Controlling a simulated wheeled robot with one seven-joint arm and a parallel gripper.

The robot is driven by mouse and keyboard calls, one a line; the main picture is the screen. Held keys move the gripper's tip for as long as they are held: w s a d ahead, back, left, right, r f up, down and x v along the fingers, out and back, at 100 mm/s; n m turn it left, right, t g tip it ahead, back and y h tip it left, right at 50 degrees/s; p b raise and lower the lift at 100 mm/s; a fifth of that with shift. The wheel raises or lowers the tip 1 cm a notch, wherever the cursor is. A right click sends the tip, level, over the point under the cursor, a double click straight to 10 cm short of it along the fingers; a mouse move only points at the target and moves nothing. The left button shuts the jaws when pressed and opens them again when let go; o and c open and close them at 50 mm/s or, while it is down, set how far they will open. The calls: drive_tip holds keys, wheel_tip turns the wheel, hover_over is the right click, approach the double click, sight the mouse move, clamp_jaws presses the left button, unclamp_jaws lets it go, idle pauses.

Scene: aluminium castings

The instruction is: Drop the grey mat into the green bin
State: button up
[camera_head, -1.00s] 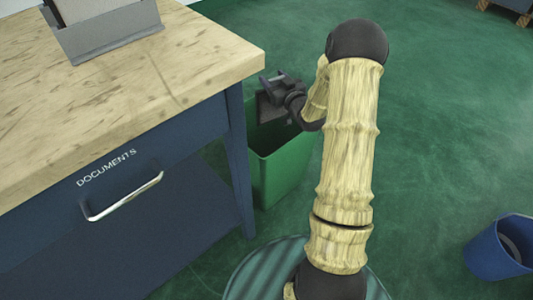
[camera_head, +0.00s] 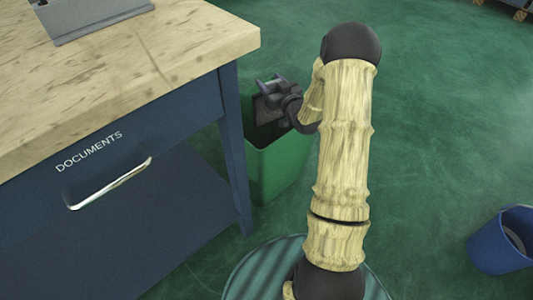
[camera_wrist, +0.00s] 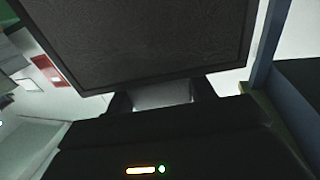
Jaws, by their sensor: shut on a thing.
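My gripper (camera_head: 268,88) is shut on the grey mat, beside the corner of the workbench and over the opening of the green bin. The grey mat (camera_head: 268,112) hangs below the jaws in the head view, dark and partly hidden by my wrist. In the wrist view the mat (camera_wrist: 150,38) is a dark, textured panel filling the upper middle, held at its near edge. The green bin (camera_head: 274,170) stands upright on the floor close to the workbench leg. Its inside is mostly hidden.
The workbench (camera_head: 130,75) with a wooden top and a drawer marked DOCUMENTS (camera_head: 105,170) fills the left. A grey holder (camera_head: 95,22) stands on it. A blue bin (camera_head: 500,245) stands at the right. The green floor (camera_head: 440,120) between is clear.

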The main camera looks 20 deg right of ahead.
drive_tip(key=shift+f, duration=0.15)
drive_tip(key=o, duration=1.4)
drive_tip(key=shift+c, duration=0.2)
drive_tip(key=shift+w, duration=0.1)
drive_tip(key=shift+a+r+p, duration=0.15)
drive_tip(key=shift+r+p, duration=0.15)
drive_tip(key=shift+r, duration=0.15)
wheel_tip(320, 180, up, 9)
drive_tip(key=p, duration=0.4)
drive_tip(key=shift+d+p, duration=0.2)
drive_tip(key=shift+p, duration=0.2)
